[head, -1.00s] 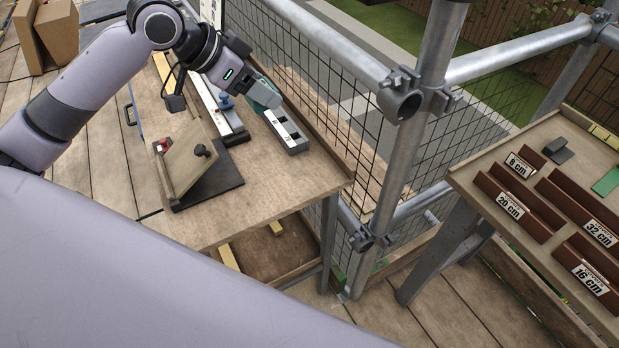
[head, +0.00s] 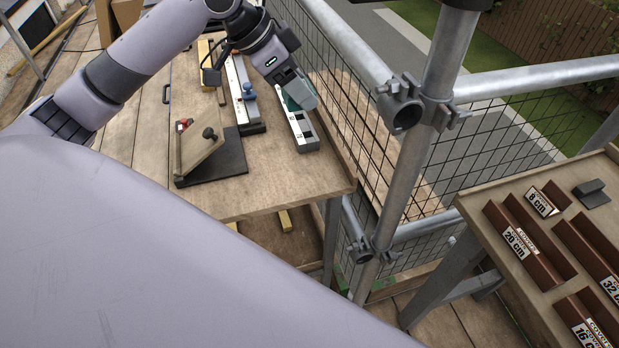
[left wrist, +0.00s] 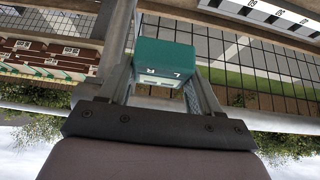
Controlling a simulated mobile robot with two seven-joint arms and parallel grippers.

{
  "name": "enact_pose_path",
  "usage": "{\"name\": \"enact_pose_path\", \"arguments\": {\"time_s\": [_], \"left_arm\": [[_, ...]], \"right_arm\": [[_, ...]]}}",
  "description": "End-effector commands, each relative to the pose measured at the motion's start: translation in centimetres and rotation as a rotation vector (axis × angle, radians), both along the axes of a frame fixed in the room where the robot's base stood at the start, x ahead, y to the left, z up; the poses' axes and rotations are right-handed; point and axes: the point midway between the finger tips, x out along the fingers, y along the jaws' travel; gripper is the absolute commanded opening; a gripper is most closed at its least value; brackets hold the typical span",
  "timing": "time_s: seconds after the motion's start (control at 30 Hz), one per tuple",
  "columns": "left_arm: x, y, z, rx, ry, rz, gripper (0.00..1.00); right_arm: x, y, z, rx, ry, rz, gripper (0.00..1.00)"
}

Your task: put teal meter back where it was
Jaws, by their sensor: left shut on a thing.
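The teal meter (head: 299,91) is held in my left gripper (head: 297,94) above the far right part of the wooden bench. In the left wrist view the teal meter (left wrist: 163,57) sits between the two fingers, its end face with small white marks toward the camera. A grey-white block with dark openings and small labels (head: 304,135) lies on the bench just below and beside the meter in the head view. I cannot tell whether the meter touches it. My right gripper is not in view.
A tilted wooden board on a black base (head: 208,160) stands left of the block. A long rail with a blue knob (head: 248,92) runs beside it. Scaffold poles (head: 428,100) and wire mesh edge the bench. Brown labelled trays (head: 522,240) stand on the right table. The front bench corner is clear.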

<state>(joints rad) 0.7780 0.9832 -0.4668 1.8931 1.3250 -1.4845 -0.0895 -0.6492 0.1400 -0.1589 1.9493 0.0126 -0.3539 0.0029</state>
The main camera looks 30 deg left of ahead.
Motion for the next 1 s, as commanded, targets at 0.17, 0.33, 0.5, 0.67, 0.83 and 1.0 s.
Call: {"name": "enact_pose_path", "arguments": {"time_s": [0.17,0.33,0.5,0.67,0.83,1.0], "left_arm": [[-0.1,0.1,-0.4,0.003,0.006,-0.005,0.31],[-0.2,0.0,-3.9,0.004,0.014,-0.005,0.31],[-0.2,0.0,-8.6,0.004,0.013,-0.005,0.31],[-0.2,0.0,-12.6,0.003,0.010,-0.005,0.31],[-0.1,0.0,-15.2,0.003,0.008,-0.005,0.31],[-0.1,0.0,-16.2,0.004,0.005,-0.005,0.31]], "right_arm": [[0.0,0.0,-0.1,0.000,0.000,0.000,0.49],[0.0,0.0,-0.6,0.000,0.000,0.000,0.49],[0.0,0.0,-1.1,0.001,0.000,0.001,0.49],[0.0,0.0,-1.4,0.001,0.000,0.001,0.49],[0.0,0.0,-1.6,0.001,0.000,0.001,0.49],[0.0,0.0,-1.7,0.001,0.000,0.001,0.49]]}}
